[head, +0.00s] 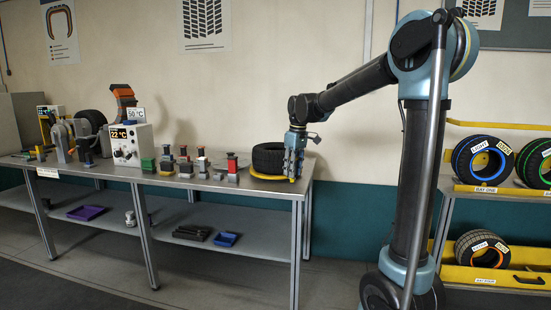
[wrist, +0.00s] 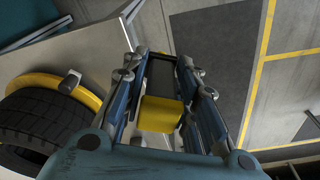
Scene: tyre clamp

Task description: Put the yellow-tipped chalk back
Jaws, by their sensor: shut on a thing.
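My gripper (head: 293,160) hangs at the right end of the workbench, beside the tyre. In the wrist view its fingers (wrist: 165,85) are shut on a yellow block-like piece (wrist: 160,115), which looks like the chalk's yellow tip. The held piece is too small to make out in the head view. The tyre (head: 268,158) lies on a yellow ring on the bench, and it also shows in the wrist view (wrist: 45,130) left of the fingers.
The workbench (head: 190,181) carries a row of small coloured blocks (head: 200,165), a box reading 22 °C (head: 131,145) and a clamp-like device at the left. A rack with labelled tyres (head: 484,160) stands at the right. Floor shows beyond the bench edge under my gripper.

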